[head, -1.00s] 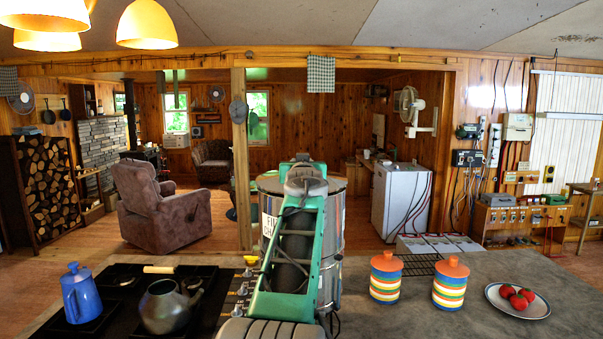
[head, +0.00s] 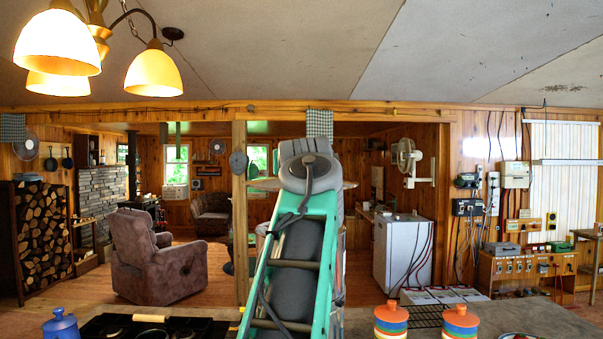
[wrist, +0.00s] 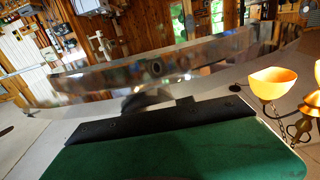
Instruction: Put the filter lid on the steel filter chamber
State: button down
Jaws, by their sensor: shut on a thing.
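The filter lid (wrist: 155,66) is a wide, thin, shiny steel disc. It shows nearly edge-on across the wrist view, just beyond the dark jaw piece of my gripper (wrist: 158,101), which is shut on it. In the head view, the lid's rim (head: 351,184) sticks out on both sides of my raised wrist and looks roughly level. The steel filter chamber (head: 261,238) stands on the counter behind my green arm, which hides most of it. The lid is above the chamber's top with a gap between. The fingertips are hidden in the head view.
Two striped canisters with orange lids (head: 391,321) (head: 460,321) stand right of my arm on the counter. A blue pot (head: 61,327) and a black stove (head: 115,330) are at left. Lamps (head: 153,73) hang at upper left. The air around the lid looks free.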

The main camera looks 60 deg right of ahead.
jog(key=shift+n+t+y, duration=0.3)
jog(key=shift+t, duration=0.1)
jog(key=w+d+p, duration=0.2)
jog(key=w+d+f+p, duration=0.1)
jog(key=w+p, duration=0.1)
jog(key=p, duration=0.1)
jog(key=shift+d, duration=0.4)
jog(key=shift+g, duration=0.5)
jog(key=d+f, duration=0.1)
jog(key=d, duration=0.1)
jog(key=w+d+f+p, duration=0.1)
jog(key=d+f, duration=0.1)
jog(key=d, duration=0.1)
jog(key=w+d+f+p, duration=0.1)
jog(key=d, duration=0.2)
jog(key=shift+d+f, duration=0.15)
jog(key=shift+d, duration=0.05)
jog(key=shift+a+r, duration=0.15)
jog(key=shift+r, duration=0.1)
notch_tip(320, 180, down, 7)
jog(key=b, duration=0.5)
jog(key=shift+r, duration=0.2)
jog(key=shift+f+b, duration=1)
jog(key=shift+b, duration=0.05)
jog(key=c, duration=1.2)
grip_release()
jog(key=shift+o, duration=1)
jog(key=shift+f, duration=0.1)
